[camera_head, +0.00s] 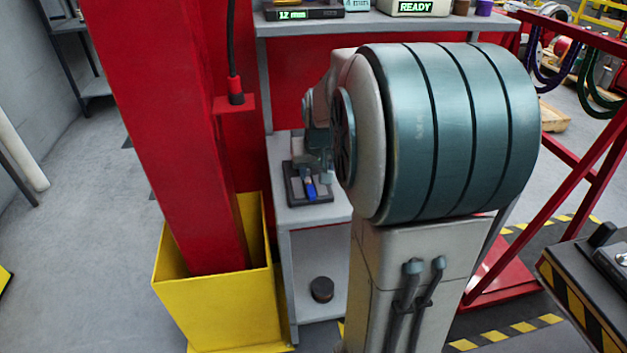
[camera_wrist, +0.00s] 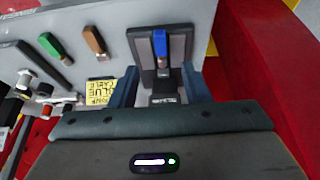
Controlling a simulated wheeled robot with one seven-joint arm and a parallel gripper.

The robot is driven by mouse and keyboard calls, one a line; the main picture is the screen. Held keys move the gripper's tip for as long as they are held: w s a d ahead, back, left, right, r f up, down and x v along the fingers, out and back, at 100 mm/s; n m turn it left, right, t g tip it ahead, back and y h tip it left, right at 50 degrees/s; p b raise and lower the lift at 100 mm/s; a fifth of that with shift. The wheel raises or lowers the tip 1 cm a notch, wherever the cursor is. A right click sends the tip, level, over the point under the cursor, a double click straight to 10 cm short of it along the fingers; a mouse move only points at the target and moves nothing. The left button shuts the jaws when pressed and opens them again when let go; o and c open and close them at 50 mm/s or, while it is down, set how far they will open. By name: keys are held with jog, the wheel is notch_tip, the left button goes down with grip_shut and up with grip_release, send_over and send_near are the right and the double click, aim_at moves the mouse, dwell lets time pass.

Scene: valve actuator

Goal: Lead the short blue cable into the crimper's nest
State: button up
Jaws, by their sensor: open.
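The short blue piece (camera_wrist: 160,43), seemingly the blue cable, lies on a dark block (camera_wrist: 146,62) with grey pads, its darker end toward me in the wrist view. In the head view the blue piece (camera_head: 310,190) also shows on this block (camera_head: 293,187) on the grey bench. I cannot tell whether the block is the crimper's nest. My gripper (camera_wrist: 160,88) is open, its two fingers apart at the left and right of the block's near end. Nothing shows between the fingertips in its grip. In the head view my arm hides much of the gripper.
A green piece (camera_wrist: 50,44) and a brown piece (camera_wrist: 94,40) lie left of the block, near a yellow note (camera_wrist: 100,91). A red column (camera_head: 170,130) in a yellow guard (camera_head: 215,310) stands left of the bench. A device reading READY (camera_head: 415,8) stands on the upper shelf.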

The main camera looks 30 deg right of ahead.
jog(key=shift+v, duration=1.6)
